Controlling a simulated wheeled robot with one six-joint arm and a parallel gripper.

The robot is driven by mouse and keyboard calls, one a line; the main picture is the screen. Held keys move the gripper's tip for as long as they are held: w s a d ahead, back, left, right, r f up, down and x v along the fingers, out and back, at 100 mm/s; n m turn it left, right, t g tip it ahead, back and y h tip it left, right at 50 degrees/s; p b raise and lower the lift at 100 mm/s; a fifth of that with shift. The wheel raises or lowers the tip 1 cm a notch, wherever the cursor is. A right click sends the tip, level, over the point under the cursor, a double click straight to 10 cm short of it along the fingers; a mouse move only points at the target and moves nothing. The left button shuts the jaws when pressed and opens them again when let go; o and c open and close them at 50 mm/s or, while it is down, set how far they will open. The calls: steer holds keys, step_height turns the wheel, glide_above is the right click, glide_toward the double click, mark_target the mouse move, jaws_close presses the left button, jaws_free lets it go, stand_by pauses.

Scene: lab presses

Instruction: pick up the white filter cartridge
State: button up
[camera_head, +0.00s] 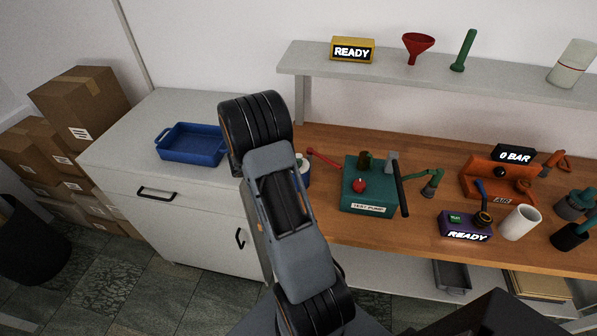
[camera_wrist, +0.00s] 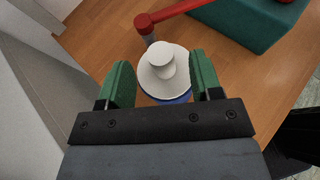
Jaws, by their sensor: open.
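A white round piece with a stepped top (camera_wrist: 155,78) and a blue lower part, which looks like the filter cartridge, stands upright on the wooden bench in the wrist view. In the head view it shows only partly (camera_head: 304,168), behind my arm. My gripper (camera_wrist: 160,62) is open, its two green fingers on either side of the piece. I cannot tell whether either finger touches it. In the head view my arm hides the gripper.
A red lever (camera_wrist: 178,12) of the green press (camera_head: 370,188) reaches close beside the piece. A blue tray (camera_head: 192,147) is on the white cabinet (camera_head: 150,110) at left. An orange press (camera_head: 490,178), a white cup (camera_head: 520,222) and a shelf (camera_head: 420,78) are to the right.

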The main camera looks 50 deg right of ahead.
steer(key=shift+p+x, duration=1)
steer(key=shift+x, duration=1.65)
steer(key=shift+a+f, duration=0.1)
jaws_close()
